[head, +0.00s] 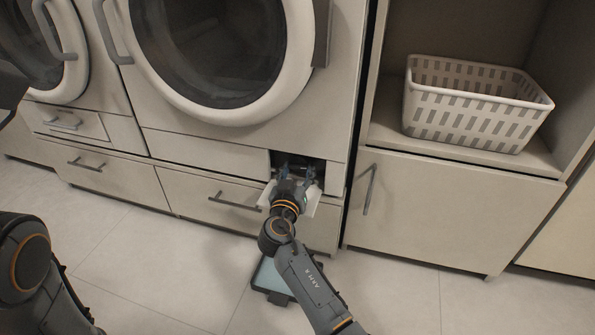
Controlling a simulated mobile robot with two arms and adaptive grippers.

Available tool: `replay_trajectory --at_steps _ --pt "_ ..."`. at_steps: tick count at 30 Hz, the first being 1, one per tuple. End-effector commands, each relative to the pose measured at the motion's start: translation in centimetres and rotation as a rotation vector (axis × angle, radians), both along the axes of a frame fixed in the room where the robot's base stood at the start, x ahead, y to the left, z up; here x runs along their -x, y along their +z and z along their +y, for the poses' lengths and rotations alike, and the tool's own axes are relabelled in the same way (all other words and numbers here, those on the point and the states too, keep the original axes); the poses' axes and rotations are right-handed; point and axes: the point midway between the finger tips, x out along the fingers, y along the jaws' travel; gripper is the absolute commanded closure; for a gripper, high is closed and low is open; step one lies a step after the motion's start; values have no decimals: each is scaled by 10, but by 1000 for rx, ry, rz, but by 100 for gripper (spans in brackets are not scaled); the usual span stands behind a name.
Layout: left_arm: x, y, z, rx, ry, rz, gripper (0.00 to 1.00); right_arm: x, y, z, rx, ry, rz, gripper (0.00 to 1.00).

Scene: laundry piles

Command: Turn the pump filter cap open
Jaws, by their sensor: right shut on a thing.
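My right gripper (297,172) reaches into the dark pump compartment (284,157) at the lower right of the front-loading washing machine (158,118). It is shut on the pump filter cap, which the fingers and the compartment's shadow mostly hide. How far the cap is turned cannot be told. The pale compartment flap (312,201) hangs open at the opening, partly behind my gripper. My left arm shows at the left edge, but its gripper is not in view.
A shallow tray with a blue-grey inside (269,275) lies on the floor under my right arm. A drawer with a bar handle (234,203) is below the washer. A white slotted basket (470,105) stands on the shelf at right. Tiled floor is clear at front right.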

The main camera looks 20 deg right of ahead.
Motion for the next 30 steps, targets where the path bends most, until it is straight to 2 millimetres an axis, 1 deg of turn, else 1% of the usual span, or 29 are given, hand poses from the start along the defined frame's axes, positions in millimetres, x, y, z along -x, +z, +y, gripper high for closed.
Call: replay_trajectory --at_steps 3,4,5,6,7,19,26,30 --pt "2 0 0 1 -1 -5 46 0 0 -3 -1 -6 0 80" --pt "2 0 1 2 -1 -4 46 0 0 -3 -1 -6 0 47" --pt "2 0 1 2 -1 -5 46 0 0 -3 -1 -6 0 41" --pt "2 0 1 2 -1 -5 46 0 0 -3 -1 -6 0 33" --pt "2 0 1 3 -2 -6 46 0 0 -2 0 -5 -1 27" --pt "-1 -1 2 8 -3 7 46 0 0 -1 -15 -2 -11 27" --pt "-1 4 1 5 -2 4 46 0 0 0 -132 -1 -88 27" --pt "-1 17 1 4 -2 3 46 25 1 14 -149 -1 -95 27"
